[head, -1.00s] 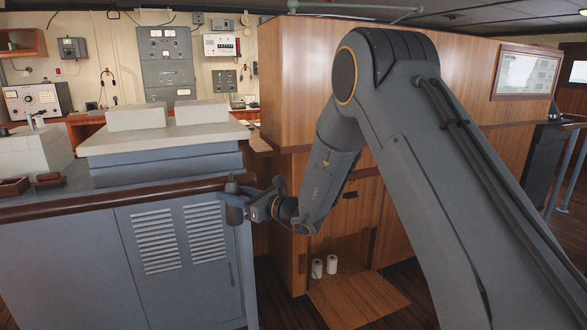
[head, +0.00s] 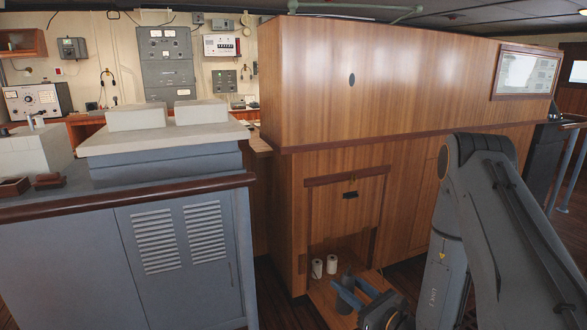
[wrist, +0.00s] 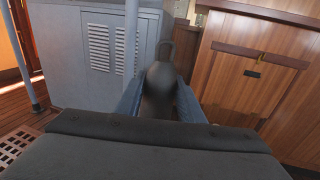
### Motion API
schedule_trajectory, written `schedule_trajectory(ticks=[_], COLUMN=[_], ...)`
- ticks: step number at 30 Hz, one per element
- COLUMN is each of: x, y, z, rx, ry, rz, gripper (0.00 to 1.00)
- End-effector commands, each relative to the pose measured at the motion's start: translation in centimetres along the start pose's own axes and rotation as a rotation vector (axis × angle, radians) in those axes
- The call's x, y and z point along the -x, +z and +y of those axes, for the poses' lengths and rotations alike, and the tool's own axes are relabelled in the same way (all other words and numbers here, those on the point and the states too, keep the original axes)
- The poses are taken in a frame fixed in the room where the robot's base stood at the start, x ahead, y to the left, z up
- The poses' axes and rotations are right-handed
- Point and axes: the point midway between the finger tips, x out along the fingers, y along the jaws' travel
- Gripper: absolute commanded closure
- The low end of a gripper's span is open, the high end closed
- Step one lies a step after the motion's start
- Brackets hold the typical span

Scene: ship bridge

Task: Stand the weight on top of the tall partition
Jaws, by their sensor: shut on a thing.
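The weight (head: 346,301) is a dark grey, rounded body with a narrower top, held low in front of the wooden partition's open hatch. In the wrist view the weight (wrist: 160,78) sits between the two blue-grey fingers, with a loop at its upper end. My gripper (head: 347,290) is shut on it; the fingers hide part of its sides. The tall partition (head: 420,85) is the long wood-panelled wall at the centre and right of the head view. Its upper edge is far above my gripper, and no object shows on that edge.
Two white rolls (head: 324,266) stand inside the low hatch beside the weight. The grey louvred cabinet (head: 180,255) with a brown rail stands at left. A framed board (head: 526,72) is on the partition's right end. A pale green pipe (head: 350,10) runs above the partition.

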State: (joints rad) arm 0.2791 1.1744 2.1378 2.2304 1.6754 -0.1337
Motion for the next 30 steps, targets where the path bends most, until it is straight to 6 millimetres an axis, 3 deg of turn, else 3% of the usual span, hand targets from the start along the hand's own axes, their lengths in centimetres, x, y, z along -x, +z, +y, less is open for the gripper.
schedule_trajectory(ticks=[3,9,30], x=[3.2,5.7,6.0], y=[-0.9,-1.6,-1.6], z=[-0.8,-1.1,-1.1], rx=[-0.002,0.002,0.003], ry=[-0.064,-0.118,-0.125], rz=[-0.003,-0.005,-0.005], gripper=[1.0,1.0,1.0])
